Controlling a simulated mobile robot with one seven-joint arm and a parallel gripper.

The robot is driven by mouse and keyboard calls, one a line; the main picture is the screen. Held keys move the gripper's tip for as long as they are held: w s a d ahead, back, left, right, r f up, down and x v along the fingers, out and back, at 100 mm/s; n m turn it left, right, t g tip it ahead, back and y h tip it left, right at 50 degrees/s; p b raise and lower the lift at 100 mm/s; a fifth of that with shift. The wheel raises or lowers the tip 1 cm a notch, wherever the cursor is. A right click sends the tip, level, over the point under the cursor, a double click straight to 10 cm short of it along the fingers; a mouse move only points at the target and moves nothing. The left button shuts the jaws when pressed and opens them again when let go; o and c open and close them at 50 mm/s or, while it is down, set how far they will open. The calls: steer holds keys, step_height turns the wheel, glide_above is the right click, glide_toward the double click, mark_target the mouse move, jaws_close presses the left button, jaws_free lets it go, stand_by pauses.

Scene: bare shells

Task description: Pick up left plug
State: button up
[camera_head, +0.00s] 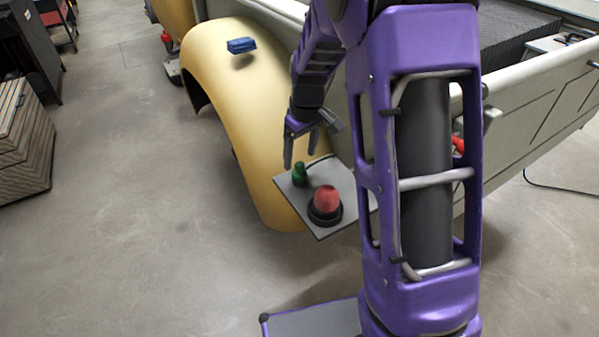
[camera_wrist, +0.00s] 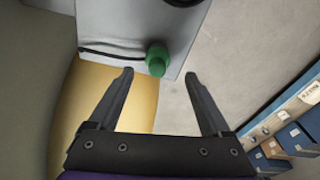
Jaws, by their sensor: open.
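A small green plug (camera_head: 300,175) stands upright on the left part of a grey plate (camera_head: 322,226). Right of it on the plate is a red rounded piece (camera_head: 326,197) in a black ring. My gripper (camera_head: 300,155) is open and empty, pointing down just above the green plug. In the wrist view, the green plug (camera_wrist: 157,60) lies between the lines of my two fingers, just beyond the tips. It sits near the plate's edge. A dark part at the top edge of the wrist view is cut off.
A yellow fender (camera_head: 222,70) curves beside the plate, with a blue object (camera_head: 241,45) on it. A pale vehicle body (camera_head: 540,105) lies behind my arm. A striped wooden crate (camera_head: 22,140) stands at the far left. The concrete floor (camera_head: 130,230) between is clear.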

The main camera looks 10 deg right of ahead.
mark_target(300, 164)
steer(key=f, duration=0.2)
steer(key=w+f, duration=0.1)
steer(key=f, duration=0.1)
steer(key=shift+f+b, duration=0.35)
steer(key=shift+s, duration=0.1)
jaws_close()
